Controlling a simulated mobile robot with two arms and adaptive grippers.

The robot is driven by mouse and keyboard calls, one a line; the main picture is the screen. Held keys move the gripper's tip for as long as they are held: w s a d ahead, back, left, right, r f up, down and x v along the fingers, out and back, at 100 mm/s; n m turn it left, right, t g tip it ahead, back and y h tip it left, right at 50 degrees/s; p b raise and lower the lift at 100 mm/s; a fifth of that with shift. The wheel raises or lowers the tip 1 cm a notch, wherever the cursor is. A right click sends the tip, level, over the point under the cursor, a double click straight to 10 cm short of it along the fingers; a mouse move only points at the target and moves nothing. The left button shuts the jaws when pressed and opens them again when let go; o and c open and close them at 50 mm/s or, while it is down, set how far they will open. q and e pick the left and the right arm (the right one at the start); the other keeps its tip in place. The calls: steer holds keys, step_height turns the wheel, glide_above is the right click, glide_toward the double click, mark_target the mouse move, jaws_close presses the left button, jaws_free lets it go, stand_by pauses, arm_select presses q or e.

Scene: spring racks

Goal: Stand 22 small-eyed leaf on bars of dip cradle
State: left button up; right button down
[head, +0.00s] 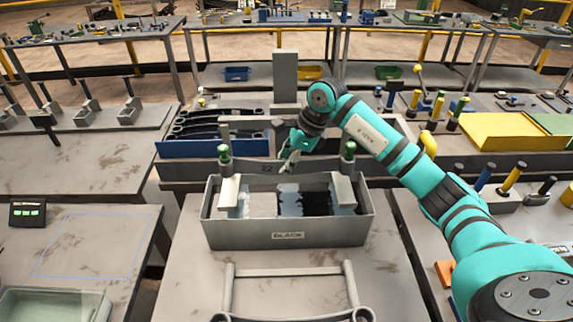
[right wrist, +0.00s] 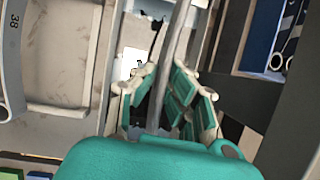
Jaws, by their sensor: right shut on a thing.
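The leaf marked 22 (head: 257,169) is a long grey strip. It spans crosswise over the back part of the grey tank labelled BLACK (head: 225,234). My right gripper (head: 288,162) is shut on it near its middle. In the right wrist view, the leaf (right wrist: 174,60) runs between the fingers (right wrist: 165,88). The dip cradle seems to be the fitting in the tank, with pale end pieces (head: 229,192) and green-knobbed posts (head: 349,155). Its bars are not clear, and I cannot tell whether the leaf touches them. My left gripper is not in view.
A grey frame (head: 288,270) stands on the table in front of the tank. A leaf marked 38 (right wrist: 12,60) shows in the right wrist view. A blue tray (head: 200,149) with dark curved leaves lies behind the tank. The left table (head: 90,245) has free room.

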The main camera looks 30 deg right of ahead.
steer(key=shift+w+f+b, duration=0.1)
steer(key=shift+f+b, duration=0.95)
steer(key=shift+f, duration=0.25)
steer(key=shift+f+b, duration=0.8)
steer(key=shift+f, duration=0.15)
steer(key=shift+f+b, duration=0.4)
steer(key=shift+f, duration=0.05)
steer(key=c, duration=1.4)
jaws_free()
steer(key=shift+a, duration=0.1)
steer(key=shift+o, duration=0.3)
steer(key=shift+s+f, duration=0.2)
steer(key=shift+s, duration=0.05)
steer(key=o, duration=0.5)
steer(key=shift+w, duration=0.1)
steer(key=shift+c, duration=0.2)
steer(key=shift+r, duration=0.2)
